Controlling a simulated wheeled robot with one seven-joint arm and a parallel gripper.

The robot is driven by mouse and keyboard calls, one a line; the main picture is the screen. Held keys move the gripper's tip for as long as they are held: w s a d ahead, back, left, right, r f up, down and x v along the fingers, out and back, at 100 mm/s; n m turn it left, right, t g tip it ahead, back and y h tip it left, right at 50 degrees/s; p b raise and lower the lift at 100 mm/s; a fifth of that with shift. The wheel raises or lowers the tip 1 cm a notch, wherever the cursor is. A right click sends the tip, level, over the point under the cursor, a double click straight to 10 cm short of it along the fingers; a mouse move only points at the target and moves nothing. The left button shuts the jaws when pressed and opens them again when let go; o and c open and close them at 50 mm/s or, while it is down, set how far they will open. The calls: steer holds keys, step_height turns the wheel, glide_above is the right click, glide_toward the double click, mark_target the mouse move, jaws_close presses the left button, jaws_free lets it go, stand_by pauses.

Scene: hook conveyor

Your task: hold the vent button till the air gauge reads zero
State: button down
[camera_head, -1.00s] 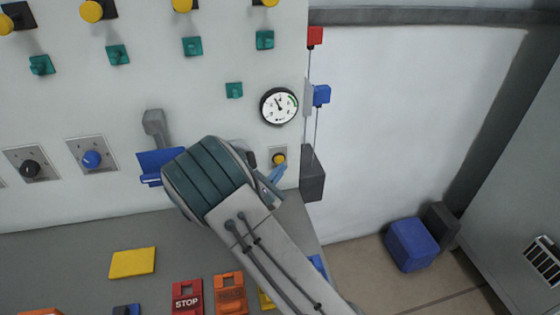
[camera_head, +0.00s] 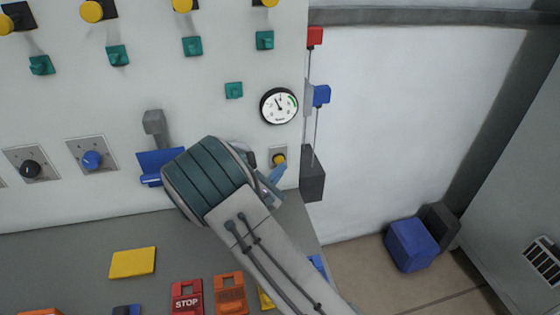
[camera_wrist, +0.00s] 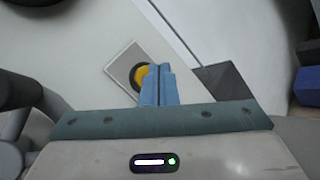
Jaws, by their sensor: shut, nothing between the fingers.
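The vent button (camera_head: 279,159) is a yellow round knob in a dark ring on a small grey plate. It shows in the wrist view (camera_wrist: 139,75), partly covered by my fingertips. The air gauge (camera_head: 279,106) is a round white dial with a black rim and a green arc, above the button. Its needle points up and slightly left; the numbers are too small to read. My gripper (camera_head: 281,170) has blue fingers, shut together and empty. In the wrist view the fingertips (camera_wrist: 159,70) overlap the button's right side. I cannot tell whether they touch or press it.
A blue block (camera_head: 321,95) and a dark grey box (camera_head: 312,175) are at the panel's right edge. A blue holder (camera_head: 158,165) is left of my wrist. Red STOP (camera_head: 187,298) and orange tags lie on the ledge below my arm. A blue crate (camera_head: 411,244) stands on the floor.

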steer(key=shift+w, duration=0.1)
stand_by(0.7)
steer(key=shift+w, duration=0.35)
steer(key=shift+w+a+b, duration=0.15)
steer(key=shift+w+b, duration=0.15)
steer(key=shift+b, duration=0.05)
stand_by(0.5)
steer(key=shift+w+r, duration=0.2)
stand_by(1.0)
steer(key=shift+s, duration=0.1)
steer(key=shift+s+f, duration=0.15)
steer(key=shift+s, duration=0.6)
